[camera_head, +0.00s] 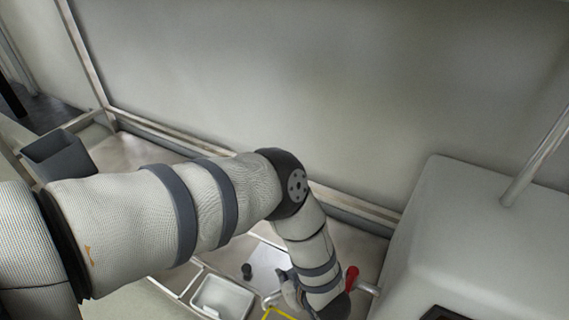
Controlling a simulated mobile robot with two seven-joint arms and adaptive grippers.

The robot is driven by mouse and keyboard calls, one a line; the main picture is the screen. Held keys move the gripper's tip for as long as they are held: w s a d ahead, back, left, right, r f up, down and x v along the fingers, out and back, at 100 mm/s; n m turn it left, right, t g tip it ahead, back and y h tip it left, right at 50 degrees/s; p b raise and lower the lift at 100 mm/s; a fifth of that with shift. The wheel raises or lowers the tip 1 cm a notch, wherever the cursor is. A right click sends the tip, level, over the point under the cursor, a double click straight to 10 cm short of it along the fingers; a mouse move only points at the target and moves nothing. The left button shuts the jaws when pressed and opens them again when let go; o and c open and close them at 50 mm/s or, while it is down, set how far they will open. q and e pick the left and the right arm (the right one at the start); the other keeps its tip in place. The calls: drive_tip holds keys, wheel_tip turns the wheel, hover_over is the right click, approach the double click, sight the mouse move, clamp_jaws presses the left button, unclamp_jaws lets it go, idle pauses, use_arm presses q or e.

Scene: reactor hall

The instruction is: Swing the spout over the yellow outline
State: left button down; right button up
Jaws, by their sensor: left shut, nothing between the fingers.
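My left arm crosses the camera_head view from the left and bends down at its elbow. My left gripper (290,292) is low in the view, partly hidden by my wrist; it is shut with nothing between its fingers. The spout (269,299) is a thin metal pipe that seems to run from the white housing at the right, behind my wrist, to the left. Its middle is hidden, and I cannot tell whether the gripper touches it. A red handle (352,278) stands just right of my wrist. Part of the yellow outline (277,314) shows at the bottom edge, close to the spout's visible end.
A white tray (222,299) lies left of the yellow outline, with a small dark knob (246,270) behind it. A dark grey bin (59,156) is at the far left. The large white housing (470,225) fills the right. A plain wall panel (330,90) stands behind.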

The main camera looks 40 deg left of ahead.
use_arm(q)
drive_tip(key=shift+s+d+f+n+g, duration=0.1)
drive_tip(key=shift+s+d+n+g, duration=0.05)
drive_tip(key=shift+d+n+g, duration=0.3)
drive_tip(key=shift+s+d, duration=0.15)
drive_tip(key=shift+d, duration=0.1)
drive_tip(key=shift+s+d, duration=0.2)
drive_tip(key=shift+d, duration=1.25)
